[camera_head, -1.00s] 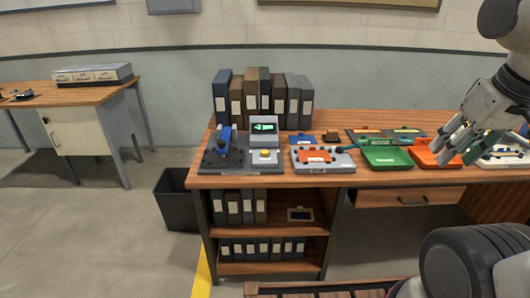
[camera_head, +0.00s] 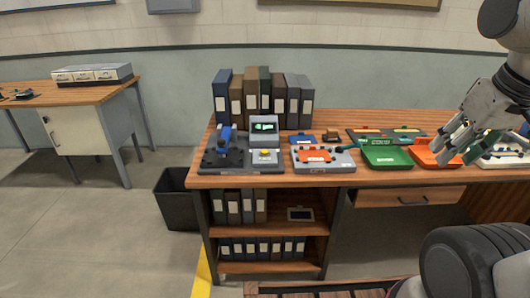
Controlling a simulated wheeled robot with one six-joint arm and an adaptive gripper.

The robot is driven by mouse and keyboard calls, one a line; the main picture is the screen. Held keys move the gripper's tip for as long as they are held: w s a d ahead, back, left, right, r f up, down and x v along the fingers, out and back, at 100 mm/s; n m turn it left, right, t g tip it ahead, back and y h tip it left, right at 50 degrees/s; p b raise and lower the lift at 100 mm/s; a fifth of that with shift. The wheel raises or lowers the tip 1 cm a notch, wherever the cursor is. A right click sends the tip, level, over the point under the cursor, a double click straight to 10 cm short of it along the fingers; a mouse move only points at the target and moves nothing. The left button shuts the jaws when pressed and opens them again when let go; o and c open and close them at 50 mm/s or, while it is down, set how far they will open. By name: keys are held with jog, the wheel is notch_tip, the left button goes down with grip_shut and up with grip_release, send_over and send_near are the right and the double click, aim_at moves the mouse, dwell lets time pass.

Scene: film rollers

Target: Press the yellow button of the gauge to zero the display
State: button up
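The gauge (camera_head: 240,160) stands at the left end of the wooden workbench, with a dark base, a blue lever part and a grey display housing. Its display (camera_head: 264,127) is lit green, with characters too small to read. The yellow button (camera_head: 265,153) sits on a light grey block below the display, uncovered.
A grey fixture with an orange part (camera_head: 316,156) stands right of the gauge. Beyond it are a green tray (camera_head: 386,154) and an orange tray (camera_head: 428,160). A row of binders (camera_head: 250,98) stands behind the gauge. A black bin (camera_head: 176,200) is on the floor at left.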

grip_shut()
dwell(1.2)
